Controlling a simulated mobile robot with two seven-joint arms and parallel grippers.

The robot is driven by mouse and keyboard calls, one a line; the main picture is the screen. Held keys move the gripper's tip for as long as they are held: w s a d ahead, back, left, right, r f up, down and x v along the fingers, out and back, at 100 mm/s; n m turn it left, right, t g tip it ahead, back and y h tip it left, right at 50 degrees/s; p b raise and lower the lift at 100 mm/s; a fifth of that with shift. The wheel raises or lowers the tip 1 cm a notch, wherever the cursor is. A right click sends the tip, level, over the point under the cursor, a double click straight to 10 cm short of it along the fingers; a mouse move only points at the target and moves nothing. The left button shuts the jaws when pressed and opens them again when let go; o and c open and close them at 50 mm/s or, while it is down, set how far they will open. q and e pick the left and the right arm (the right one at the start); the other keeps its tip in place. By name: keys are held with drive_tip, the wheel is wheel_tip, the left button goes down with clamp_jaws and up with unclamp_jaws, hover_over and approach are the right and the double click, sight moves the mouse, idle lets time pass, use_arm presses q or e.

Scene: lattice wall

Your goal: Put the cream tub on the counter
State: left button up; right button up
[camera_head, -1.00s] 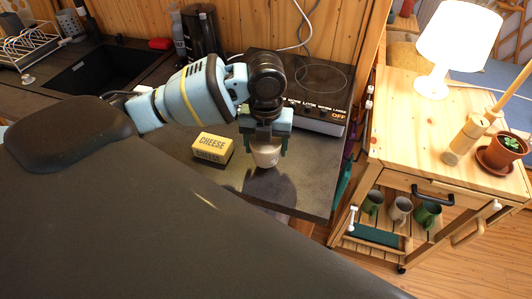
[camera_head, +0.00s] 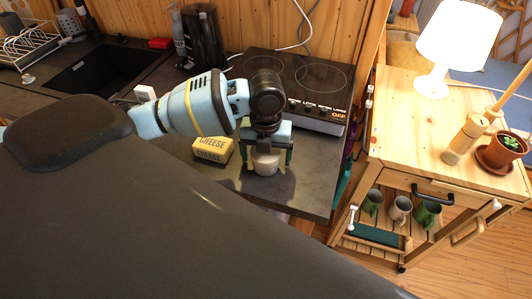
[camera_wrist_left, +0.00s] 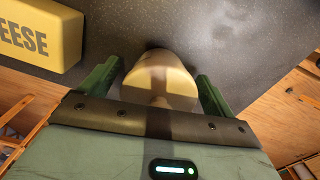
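The cream tub (camera_head: 265,164) is a small pale round tub on the dark counter (camera_head: 312,190), near its front edge and right of the cheese box. My left gripper (camera_head: 266,161) points down over it, with one finger on each side. In the left wrist view the tub (camera_wrist_left: 160,78) stands between the two green fingers (camera_wrist_left: 158,88), with a gap on both sides, so the gripper is open around it. The tub appears to rest on the counter; its underside is hidden. My right gripper is in neither view.
A yellow cheese box (camera_head: 213,149) sits just left of the gripper. A black hob (camera_head: 300,85) and a dark kettle (camera_head: 203,37) are behind. A wooden cart (camera_head: 415,125) with a lamp (camera_head: 458,45) stands to the right, past the counter edge.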

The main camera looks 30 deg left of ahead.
use_arm(q)
wheel_tip(320, 180, up, 12)
drive_tip(key=shift+r+p, duration=0.15)
drive_tip(key=shift+p, duration=0.15)
idle(0.4)
idle(0.7)
